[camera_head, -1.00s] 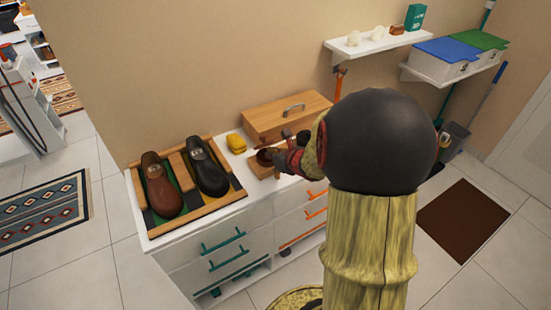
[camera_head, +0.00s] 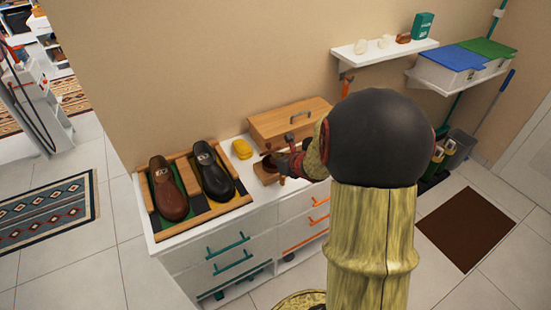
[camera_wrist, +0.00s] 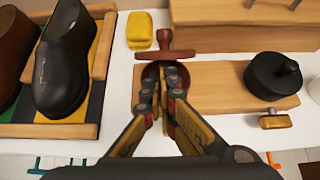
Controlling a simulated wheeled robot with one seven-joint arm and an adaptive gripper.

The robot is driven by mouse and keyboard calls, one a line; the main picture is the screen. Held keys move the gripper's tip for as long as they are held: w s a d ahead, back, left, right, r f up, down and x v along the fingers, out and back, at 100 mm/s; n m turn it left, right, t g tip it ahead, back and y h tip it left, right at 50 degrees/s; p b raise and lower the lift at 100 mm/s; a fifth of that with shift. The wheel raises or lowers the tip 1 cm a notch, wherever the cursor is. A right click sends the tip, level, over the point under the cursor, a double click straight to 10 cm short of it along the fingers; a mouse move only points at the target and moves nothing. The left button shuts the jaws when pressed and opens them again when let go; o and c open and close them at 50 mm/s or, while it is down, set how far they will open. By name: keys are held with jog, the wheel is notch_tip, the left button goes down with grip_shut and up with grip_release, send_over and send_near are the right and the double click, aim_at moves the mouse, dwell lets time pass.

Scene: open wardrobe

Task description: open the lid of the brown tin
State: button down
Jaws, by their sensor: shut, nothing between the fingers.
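The brown tin (camera_wrist: 151,72) is on a pale wooden block, mostly hidden behind my gripper's fingers in the wrist view. Its reddish-brown lid (camera_wrist: 150,55) shows nearly edge-on at the tin's far side, with its knob pointing away, so it looks tipped up. The tin also shows small and dark in the head view (camera_head: 268,162), partly hidden by my arm. My gripper (camera_wrist: 164,76) is over the tin, just on the near side of the lid. Its fingers are shut and empty; whether they touch the lid or tin is unclear.
A yellow item (camera_wrist: 149,30) and dark shoe (camera_wrist: 64,60) are left. A wooden box (camera_head: 289,120) stands behind, against the wall.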

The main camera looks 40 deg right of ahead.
aim_at(271, 149)
jog(key=shift+w+r+g+p, duration=0.25)
jog(key=shift+r+g+p, duration=0.25)
jog(key=shift+p, duration=1.6)
jog(key=p, duration=0.2)
jog(key=r+g+p, duration=0.1)
jog(key=p, duration=0.2)
jog(key=shift+w+r+y, duration=0.15)
jog(key=shift+w+y, duration=0.1)
jog(key=shift+y, duration=0.15)
jog(key=p, duration=0.2)
jog(key=g+p, duration=0.1)
jog(key=p, duration=0.2)
jog(key=shift+w+d+r, duration=0.15)
jog(key=shift+w+r, duration=0.05)
jog(key=shift+w, duration=0.15)
jog(key=shift+w+g+p, duration=0.1)
jog(key=shift+g+p, duration=0.3)
jog(key=shift+p, duration=0.1)
jog(key=shift+w+d+r+p, duration=0.1)
jog(key=shift+w+r+p, duration=0.05)
jog(key=shift+p, duration=0.6)
jog(key=shift+w+r, duration=0.1)
jog(key=shift+w, duration=0.05)
jog(key=shift+w+d+r+p, duration=0.2)
jog(key=shift+w+p, duration=0.25)
jog(key=shift+p, duration=0.25)
jog(key=shift+w+r, duration=0.1)
jog(key=shift+w, duration=0.15)
jog(key=shift+r, duration=0.1)
